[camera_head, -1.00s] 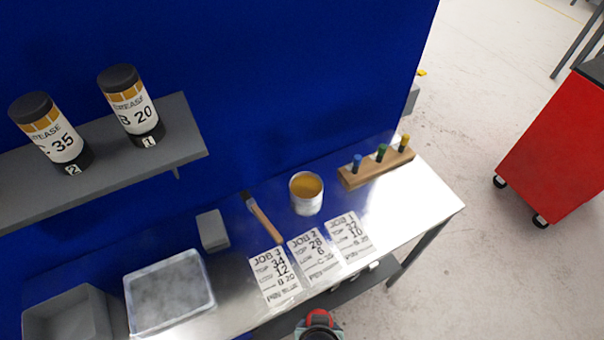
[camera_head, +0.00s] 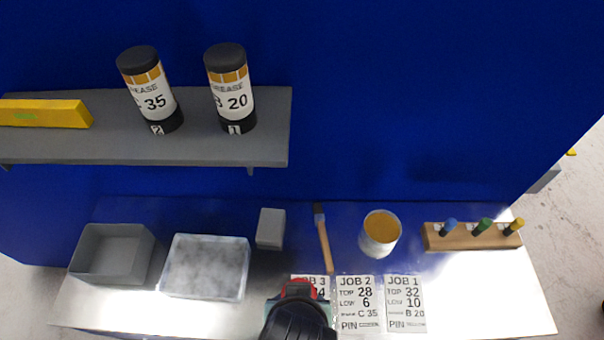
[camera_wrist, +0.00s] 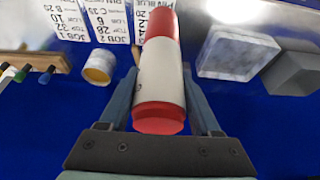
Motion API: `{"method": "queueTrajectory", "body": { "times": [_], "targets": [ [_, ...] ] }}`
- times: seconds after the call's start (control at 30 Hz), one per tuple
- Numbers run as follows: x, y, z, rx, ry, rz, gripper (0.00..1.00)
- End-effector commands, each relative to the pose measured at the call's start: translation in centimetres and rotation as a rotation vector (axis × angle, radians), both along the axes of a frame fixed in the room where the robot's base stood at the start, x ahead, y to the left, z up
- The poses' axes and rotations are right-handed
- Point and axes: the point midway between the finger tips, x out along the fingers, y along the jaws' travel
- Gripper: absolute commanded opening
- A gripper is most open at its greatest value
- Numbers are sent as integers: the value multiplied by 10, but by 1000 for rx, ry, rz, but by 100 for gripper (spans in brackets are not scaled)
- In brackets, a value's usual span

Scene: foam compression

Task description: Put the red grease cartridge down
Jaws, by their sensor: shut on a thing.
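The red grease cartridge (camera_wrist: 160,75) has red ends and a pale middle band. In the wrist view it lies between the two fingers of my gripper (camera_wrist: 163,95), which is shut on it. In the head view my gripper (camera_head: 298,295) is low in the middle, in front of the bench and over part of the JOB 3 card; only a bit of red shows there, and most of the cartridge is hidden. The cartridge appears held clear of the bench top.
A shelf (camera_head: 270,150) holds two grease cartridges, C 35 (camera_head: 150,92) and B 20 (camera_head: 231,92), and a yellow box (camera_head: 45,113).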

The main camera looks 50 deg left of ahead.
Motion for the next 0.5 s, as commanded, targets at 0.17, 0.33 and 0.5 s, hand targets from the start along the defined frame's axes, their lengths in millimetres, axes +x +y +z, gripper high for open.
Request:
{"method": "queueTrajectory", "body": {
  "times": [0.17,0.33,0.5],
  "targets": [
    [31,36,6,2,-4,2,0],
    [58,68,6,2,-4,4,0],
    [83,96,5,1,-4,2,0]
  ]
}}
